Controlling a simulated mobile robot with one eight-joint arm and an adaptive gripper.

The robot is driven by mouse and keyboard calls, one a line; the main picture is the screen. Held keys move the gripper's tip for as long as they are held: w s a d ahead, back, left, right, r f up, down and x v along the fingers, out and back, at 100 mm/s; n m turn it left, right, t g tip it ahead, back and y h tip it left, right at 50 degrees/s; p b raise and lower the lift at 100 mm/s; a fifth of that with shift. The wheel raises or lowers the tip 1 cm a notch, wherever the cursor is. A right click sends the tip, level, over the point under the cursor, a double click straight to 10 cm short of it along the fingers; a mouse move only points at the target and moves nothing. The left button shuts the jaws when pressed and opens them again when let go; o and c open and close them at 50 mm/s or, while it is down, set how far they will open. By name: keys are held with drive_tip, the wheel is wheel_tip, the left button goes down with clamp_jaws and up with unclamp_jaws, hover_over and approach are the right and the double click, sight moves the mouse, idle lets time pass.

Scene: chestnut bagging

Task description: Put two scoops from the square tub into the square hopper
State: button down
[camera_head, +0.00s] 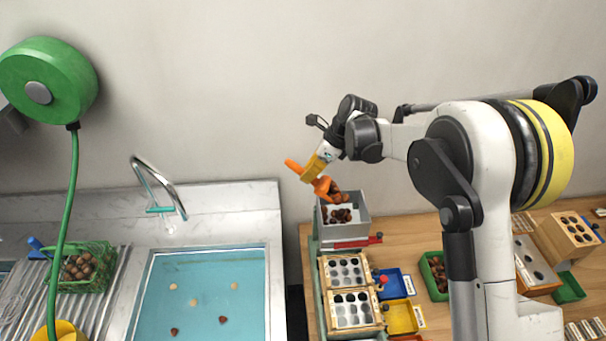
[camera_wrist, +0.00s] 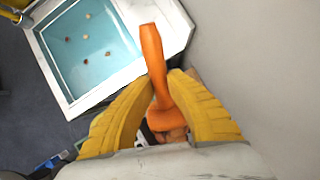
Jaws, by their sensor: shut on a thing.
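My gripper (camera_head: 318,165) has yellow fingers shut on an orange scoop (camera_head: 295,168), up over the back of the wooden table. The scoop (camera_wrist: 154,60) stands between the fingers in the wrist view, its bowl low in the picture and partly hidden. Chestnuts (camera_head: 335,188) show at the bowl, just over a grey square box (camera_head: 359,207) that looks like the square hopper. More chestnuts lie inside this box. A green tub (camera_head: 426,263) with chestnuts stands to the right, partly hidden by my arm; I cannot tell whether it is the square tub.
Wooden trays with round cups (camera_head: 330,262) stand in front of the grey box. Blue (camera_head: 392,287) and yellow (camera_head: 403,318) bins are beside them. At left are a sink (camera_head: 200,275) with a few loose pieces and a green basket (camera_head: 98,280) of chestnuts. A wall rises behind.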

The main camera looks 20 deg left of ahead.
drive_tip(key=d+r+y+b, duration=0.4)
drive_tip(key=d+y+b, duration=0.1)
drive_tip(key=d+y, duration=0.1)
drive_tip(key=shift+w+d+g+y, duration=0.25)
drive_tip(key=shift+g+y, duration=0.05)
drive_tip(key=shift+y, duration=0.1)
drive_tip(key=shift+r, duration=0.15)
idle(0.5)
